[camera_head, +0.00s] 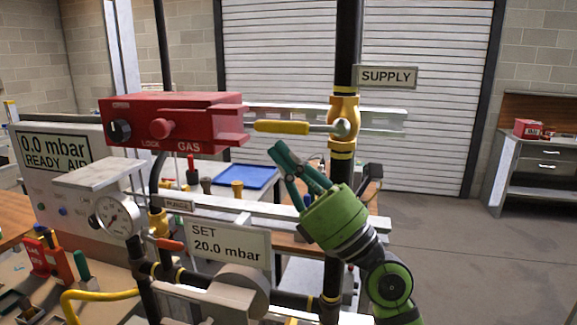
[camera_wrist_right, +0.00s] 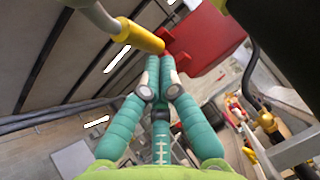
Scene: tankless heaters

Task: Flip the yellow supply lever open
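The yellow supply lever (camera_head: 282,127) lies level, pointing left from the brass supply valve (camera_head: 343,122) on the black vertical pipe, crosswise to it. The SUPPLY sign (camera_head: 387,77) is beside the pipe. My right gripper (camera_head: 278,151) has teal fingers pointing up and left, with tips just below the lever's handle. In the right wrist view the fingertips (camera_wrist_right: 160,62) are close together with nothing seen between them. The lever's yellow grip (camera_wrist_right: 140,36) crosses just beyond the tips. I cannot tell whether they touch it. My left gripper is not in view.
A red GAS lock box (camera_head: 175,122) stands left of the lever's end. Metal rails (camera_head: 375,117) run behind the valve. A pressure gauge (camera_head: 117,216) and a SET 20.0 mbar sign (camera_head: 228,243) are lower left. Open floor lies to the right.

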